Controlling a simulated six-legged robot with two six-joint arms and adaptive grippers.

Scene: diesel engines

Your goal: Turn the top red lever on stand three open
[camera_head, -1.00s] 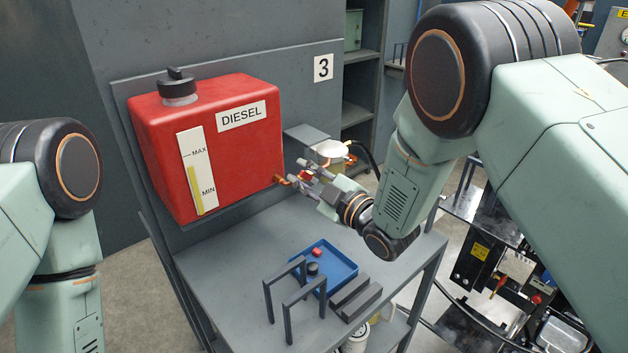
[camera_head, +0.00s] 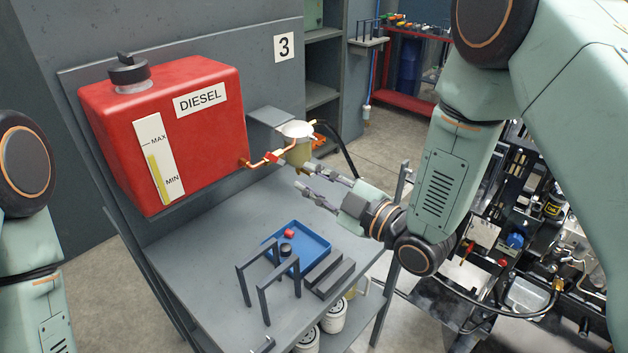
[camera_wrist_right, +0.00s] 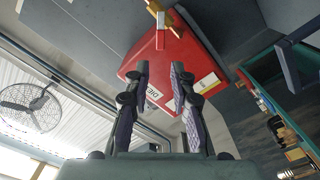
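Stand three carries a sign with a 3 (camera_head: 284,47) and a red DIESEL tank (camera_head: 205,128). A copper pipe (camera_head: 255,163) runs from the tank's lower right to a pale filter bowl (camera_head: 298,154). A small red lever (camera_head: 272,156) sits on this pipe; its exact angle is too small to tell. My right gripper (camera_head: 313,178) is open and empty, apart from the lever, to its right and nearer the camera. In the right wrist view its spread fingers (camera_wrist_right: 160,72) show with the tank (camera_wrist_right: 172,60) beyond. My left gripper is out of view.
Below the pipe is a grey table (camera_head: 200,235) with a blue tray (camera_head: 318,243) holding small parts. Dark upright frames (camera_head: 262,285) stand at its front. A black hose (camera_head: 345,145) leaves the filter. An engine (camera_head: 530,240) stands at the right.

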